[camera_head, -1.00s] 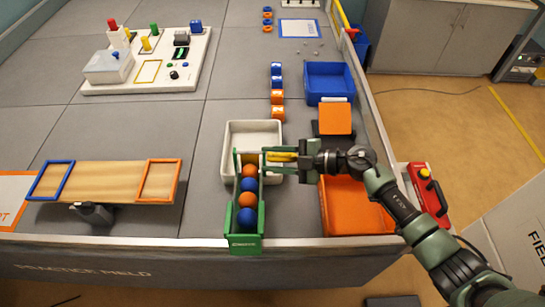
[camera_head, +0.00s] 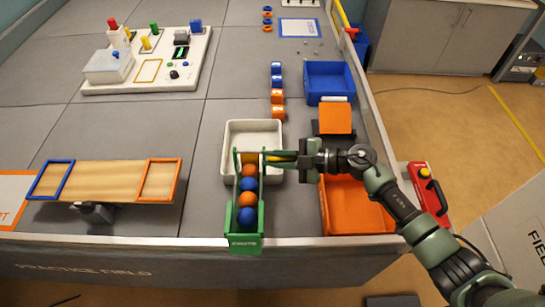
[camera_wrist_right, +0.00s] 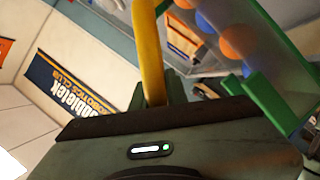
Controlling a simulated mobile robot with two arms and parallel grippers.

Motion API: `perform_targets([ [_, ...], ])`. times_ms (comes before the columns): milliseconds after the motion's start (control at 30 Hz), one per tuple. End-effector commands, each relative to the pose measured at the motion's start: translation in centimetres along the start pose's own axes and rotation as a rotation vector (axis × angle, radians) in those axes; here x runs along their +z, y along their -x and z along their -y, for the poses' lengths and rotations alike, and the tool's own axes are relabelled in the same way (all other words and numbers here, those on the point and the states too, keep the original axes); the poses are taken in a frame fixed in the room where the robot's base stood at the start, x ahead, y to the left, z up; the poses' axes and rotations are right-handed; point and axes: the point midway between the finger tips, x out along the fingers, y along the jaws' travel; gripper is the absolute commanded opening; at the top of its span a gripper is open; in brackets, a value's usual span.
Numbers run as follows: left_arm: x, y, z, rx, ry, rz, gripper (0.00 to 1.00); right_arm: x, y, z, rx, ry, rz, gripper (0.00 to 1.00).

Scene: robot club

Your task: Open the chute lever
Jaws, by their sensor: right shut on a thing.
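The green chute (camera_head: 245,242) stands at the front edge of the table and holds a row of orange and blue balls (camera_head: 247,199). A yellow lever (camera_head: 281,157) sticks out to the right from the chute's far end. My right gripper (camera_head: 291,160) is shut on the lever from the right. In the right wrist view the yellow lever (camera_wrist_right: 149,50) runs down between the two green fingers (camera_wrist_right: 154,95), with the chute and balls at upper right. The fingers partly hide the lever in the head view. My left gripper is not in view.
A white tray (camera_head: 229,153) sits at the chute's far end. An orange bin (camera_head: 358,217) lies under my right forearm, with an orange block (camera_head: 335,118) and a blue bin (camera_head: 330,80) behind it. A wooden balance board (camera_head: 108,181) is to the left.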

Motion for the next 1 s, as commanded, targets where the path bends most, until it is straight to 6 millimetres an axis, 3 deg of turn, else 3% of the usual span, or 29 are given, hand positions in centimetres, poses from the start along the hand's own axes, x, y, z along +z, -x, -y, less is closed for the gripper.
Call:
perform_targets([
  [1000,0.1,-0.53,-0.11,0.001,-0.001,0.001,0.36,0.17,0.0,0.7,0.01,0.029,0.001,0.0],
])
